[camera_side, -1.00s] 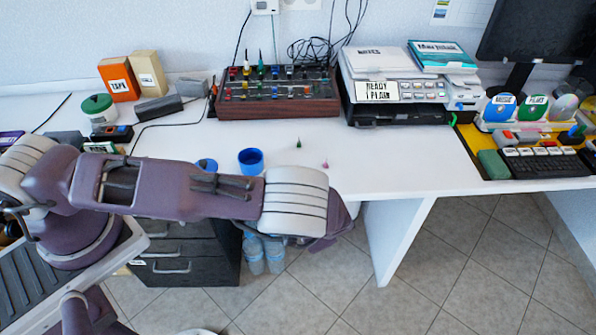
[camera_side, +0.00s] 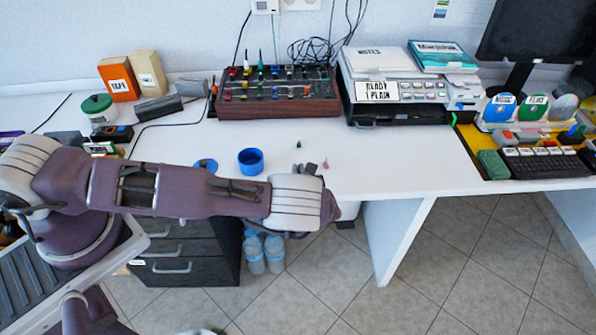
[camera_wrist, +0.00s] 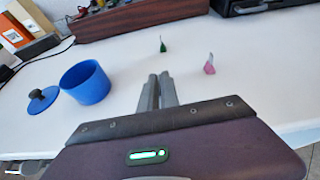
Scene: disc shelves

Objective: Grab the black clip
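I cannot pick out a black clip for certain in either view. A small green clip-like piece (camera_wrist: 162,45) and a small pink one (camera_wrist: 209,65) stand on the white table ahead of my gripper. They also show in the side view, green (camera_side: 298,144) and pink (camera_side: 325,163). My gripper (camera_wrist: 158,76) has its two grey fingers together, with nothing seen between them. It is short of both pieces, with the green one nearly straight ahead and the pink one to the right. In the side view my wrist largely hides the fingers.
An open blue cup (camera_wrist: 86,84) stands left of my gripper, with a blue lid (camera_wrist: 37,104) with a dark knob beside it. A wooden-sided panel (camera_side: 275,105) and a printer-like machine (camera_side: 400,100) stand behind.

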